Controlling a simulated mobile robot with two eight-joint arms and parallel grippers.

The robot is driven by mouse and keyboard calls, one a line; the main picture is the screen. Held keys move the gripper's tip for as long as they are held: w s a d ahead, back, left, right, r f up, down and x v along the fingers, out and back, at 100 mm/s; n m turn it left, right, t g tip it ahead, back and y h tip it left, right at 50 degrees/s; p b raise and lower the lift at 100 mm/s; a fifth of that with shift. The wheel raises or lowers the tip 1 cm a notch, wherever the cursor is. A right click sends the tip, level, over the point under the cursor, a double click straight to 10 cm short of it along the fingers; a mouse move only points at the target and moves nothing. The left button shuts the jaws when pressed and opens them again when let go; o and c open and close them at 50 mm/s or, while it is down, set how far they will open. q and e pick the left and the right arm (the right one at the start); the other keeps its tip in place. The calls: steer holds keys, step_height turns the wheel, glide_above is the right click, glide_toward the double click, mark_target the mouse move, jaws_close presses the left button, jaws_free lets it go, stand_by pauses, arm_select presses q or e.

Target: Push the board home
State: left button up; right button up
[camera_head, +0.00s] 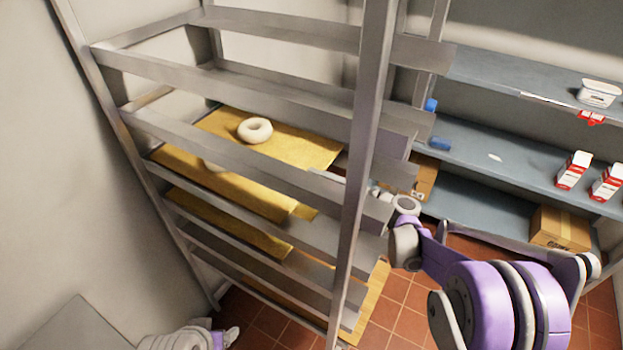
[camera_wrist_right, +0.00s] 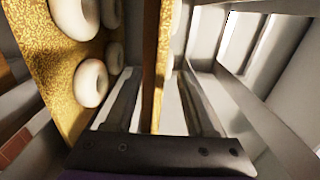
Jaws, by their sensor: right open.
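A yellow board (camera_head: 301,146) lies in an upper level of the grey rack, with a pale bagel (camera_head: 255,130) on it. In the right wrist view a board (camera_wrist_right: 151,60) shows nearly edge-on, running between the spread fingers of my right gripper (camera_wrist_right: 160,90). I cannot tell whether they touch it. A bagel (camera_wrist_right: 165,40) sits on this board's right face as pictured. My right arm comes in from the right, and its wrist is at the rack's right side. The rack's upright partly hides the gripper there. Part of my left arm shows at the bottom; its fingers are not visible.
The rack's upright (camera_head: 361,160) and rails stand close to my right wrist. More boards (camera_head: 229,216) lie on lower levels; one in the wrist view (camera_wrist_right: 50,90) carries several bagels. Shelves (camera_head: 515,165) with cartons (camera_head: 573,170) and a cardboard box (camera_head: 560,228) stand at the right.

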steer(key=shift+v, duration=2.15)
steer(key=shift+w, duration=0.1)
